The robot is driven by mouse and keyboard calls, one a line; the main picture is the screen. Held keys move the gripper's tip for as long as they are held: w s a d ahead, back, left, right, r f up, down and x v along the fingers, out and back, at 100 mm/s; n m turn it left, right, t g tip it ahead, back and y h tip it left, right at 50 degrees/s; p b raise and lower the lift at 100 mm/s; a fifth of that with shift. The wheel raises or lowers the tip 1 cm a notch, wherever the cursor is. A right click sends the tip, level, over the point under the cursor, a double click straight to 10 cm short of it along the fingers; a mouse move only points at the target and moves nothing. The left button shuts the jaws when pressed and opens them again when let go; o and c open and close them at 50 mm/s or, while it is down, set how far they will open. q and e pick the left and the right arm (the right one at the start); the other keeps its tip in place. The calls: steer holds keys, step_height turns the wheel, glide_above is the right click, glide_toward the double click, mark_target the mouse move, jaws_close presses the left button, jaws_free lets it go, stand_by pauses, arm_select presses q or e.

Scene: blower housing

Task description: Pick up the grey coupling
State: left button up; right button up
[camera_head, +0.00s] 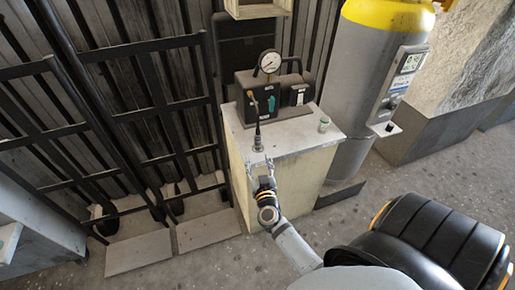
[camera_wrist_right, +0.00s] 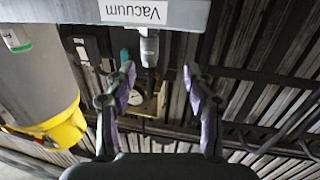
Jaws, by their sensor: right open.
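The grey coupling (camera_head: 258,143) stands at the front edge of the cabinet top, with a thin black stem rising above it. In the right wrist view the coupling (camera_wrist_right: 149,47) appears below the "Vacuum" label, ahead of and between the fingertips, nearer the left one. My right gripper (camera_head: 261,166) is open and empty just in front of the coupling, apart from it. Its two spread fingers also show in the wrist view (camera_wrist_right: 158,73). My left gripper is not in view.
A cabinet (camera_head: 290,178) bears a black pump unit (camera_head: 272,97) with a round gauge (camera_head: 270,62). A small green-topped fitting (camera_head: 323,124) stands at the cabinet's right. A grey and yellow cylinder (camera_head: 368,65) stands behind right. Black racks (camera_head: 150,105) stand left.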

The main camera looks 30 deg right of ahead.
mark_target(258, 140)
steer(key=shift+m+h, duration=0.6)
steer(key=shift+h, duration=0.2)
steer(key=w+d, duration=0.1)
steer(key=w+d+r, duration=0.1)
steer(key=w, duration=0.1)
steer(key=w+d, duration=0.1)
steer(key=d, duration=0.1)
steer(key=shift+w+r, duration=0.25)
steer(key=x, duration=0.1)
steer(key=b+x, duration=0.1)
steer(key=x, duration=0.3)
steer(key=shift+w+a+f+b, duration=0.15)
steer(key=shift+w+f+b, duration=0.05)
steer(key=shift+f+b, duration=0.15)
steer(key=shift+r, duration=0.1)
steer(key=shift+s, duration=0.1)
steer(key=shift+c, duration=0.2)
jaws_close()
